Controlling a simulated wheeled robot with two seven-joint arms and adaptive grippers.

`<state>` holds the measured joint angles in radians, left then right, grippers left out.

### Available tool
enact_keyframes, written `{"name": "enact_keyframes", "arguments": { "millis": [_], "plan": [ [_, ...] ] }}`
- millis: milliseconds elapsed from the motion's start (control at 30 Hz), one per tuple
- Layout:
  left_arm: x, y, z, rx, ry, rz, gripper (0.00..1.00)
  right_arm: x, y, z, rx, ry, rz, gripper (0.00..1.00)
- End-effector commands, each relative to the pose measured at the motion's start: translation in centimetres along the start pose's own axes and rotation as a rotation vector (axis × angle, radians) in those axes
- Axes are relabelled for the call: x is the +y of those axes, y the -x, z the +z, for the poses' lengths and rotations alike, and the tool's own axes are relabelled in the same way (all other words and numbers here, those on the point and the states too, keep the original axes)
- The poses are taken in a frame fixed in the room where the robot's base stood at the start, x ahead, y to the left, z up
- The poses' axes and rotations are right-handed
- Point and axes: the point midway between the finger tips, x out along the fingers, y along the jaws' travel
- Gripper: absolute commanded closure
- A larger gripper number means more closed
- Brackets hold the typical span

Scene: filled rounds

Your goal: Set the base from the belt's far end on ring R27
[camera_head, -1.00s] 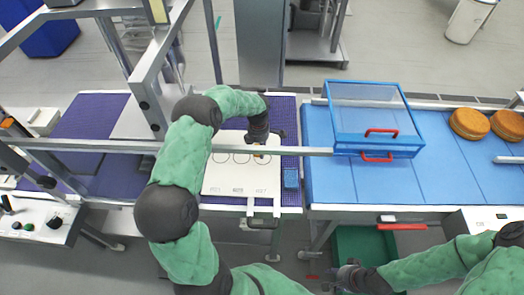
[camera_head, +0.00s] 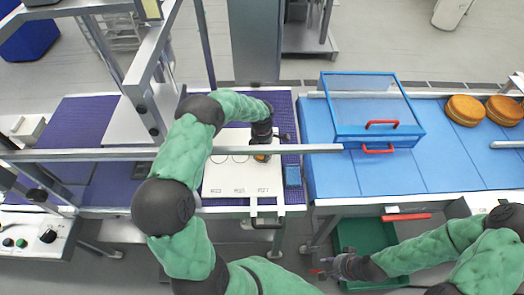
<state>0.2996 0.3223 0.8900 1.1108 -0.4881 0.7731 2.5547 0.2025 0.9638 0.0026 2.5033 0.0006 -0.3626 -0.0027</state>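The white board (camera_head: 226,182) lies on the purple mat with rings marked R23, R25 and R27. R27 is the rightmost. My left gripper (camera_head: 261,150) points down over the R27 ring and covers most of it. A small orange patch shows at its tips; I cannot tell whether it is a held base or whether the fingers are shut. Two round golden-brown bases, a left one (camera_head: 465,110) and a right one (camera_head: 505,110), sit on the blue belt (camera_head: 450,160) at its right end. My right gripper (camera_head: 322,267) is low at the front, apparently open and empty.
A clear, blue-framed cover (camera_head: 372,110) with red handles stands over the belt's left part. A grey rail (camera_head: 250,150) crosses in front of my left gripper. A green crate (camera_head: 365,240) is below the belt. A small blue block (camera_head: 292,177) sits right of the board.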

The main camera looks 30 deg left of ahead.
Motion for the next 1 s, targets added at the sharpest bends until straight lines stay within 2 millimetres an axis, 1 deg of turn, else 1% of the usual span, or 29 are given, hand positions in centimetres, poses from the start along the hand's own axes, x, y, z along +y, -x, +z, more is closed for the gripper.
{"name": "enact_keyframes", "arguments": {
  "millis": [367, 500, 567, 667, 900, 1000],
  "plan": [
    [0.0, 0.1, 0.0, 0.0, -0.001, 0.0, 0.17, 0.0, 0.1, 0.0, 0.0, 0.0, 0.0, 0.6],
    [0.1, 0.7, 0.1, -0.001, 0.0, 0.002, 0.17, -0.2, 0.4, 0.0, 0.0, 0.0, 0.0, 0.6],
    [0.1, 1.4, 0.1, -0.003, 0.0, 0.003, 0.17, -0.1, 0.3, 0.0, 0.0, 0.0, 0.0, 0.6],
    [0.1, 3.1, 0.1, -0.003, -0.001, 0.004, 0.17, -0.1, 0.2, 0.0, 0.0, 0.0, 0.0, 0.6],
    [0.1, 8.1, 0.1, -0.003, -0.001, 0.004, 0.17, 0.0, 0.1, 0.0, 0.0, 0.0, 0.0, 0.6],
    [0.0, 9.7, 0.1, -0.002, -0.001, 0.002, 0.17, 0.0, 0.1, 0.0, 0.0, 0.0, 0.0, 0.6]
  ]
}}
